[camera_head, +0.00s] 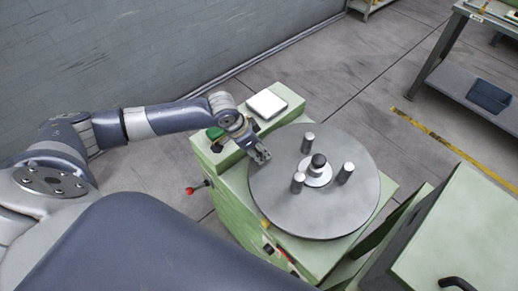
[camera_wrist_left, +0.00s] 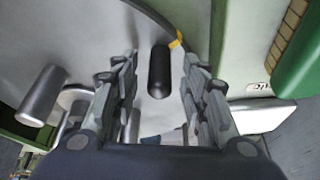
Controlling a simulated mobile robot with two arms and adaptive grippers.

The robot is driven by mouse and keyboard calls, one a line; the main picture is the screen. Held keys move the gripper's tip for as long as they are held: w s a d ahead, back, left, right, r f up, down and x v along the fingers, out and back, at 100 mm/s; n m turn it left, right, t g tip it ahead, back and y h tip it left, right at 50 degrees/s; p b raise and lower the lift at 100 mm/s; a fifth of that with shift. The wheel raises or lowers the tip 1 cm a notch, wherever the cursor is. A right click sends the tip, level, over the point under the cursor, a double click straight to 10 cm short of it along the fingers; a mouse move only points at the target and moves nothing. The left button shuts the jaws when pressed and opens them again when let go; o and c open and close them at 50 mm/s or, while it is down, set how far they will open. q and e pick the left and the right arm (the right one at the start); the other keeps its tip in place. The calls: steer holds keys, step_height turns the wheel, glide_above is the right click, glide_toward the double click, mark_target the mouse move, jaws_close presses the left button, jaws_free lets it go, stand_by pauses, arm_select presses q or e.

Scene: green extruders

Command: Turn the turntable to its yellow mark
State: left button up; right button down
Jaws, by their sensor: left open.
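The turntable is a large grey disc (camera_head: 285,205) on a green machine. It carries several upright metal pegs, one of them (camera_wrist_left: 42,95) at the left of the left wrist view, and a black-topped hub (camera_head: 319,160). A small yellow mark (camera_head: 265,224) shows at its near-left rim, and in the left wrist view (camera_wrist_left: 176,40). My left gripper (camera_head: 263,156) is over the disc's left rim. In the left wrist view its open fingers (camera_wrist_left: 158,80) stand either side of a black upright handle (camera_wrist_left: 159,72), with gaps visible. In the head view the gripper hides this handle.
A green housing (camera_head: 225,150) with a white-topped box (camera_head: 266,104) stands left of the disc. A red-knobbed lever (camera_head: 190,190) sticks out lower left. A green cabinet (camera_head: 460,230) stands close at the right. A workbench (camera_head: 470,80) is farther back.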

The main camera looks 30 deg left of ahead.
arm_select(q)
steer(key=shift+x, duration=0.75)
jaws_close()
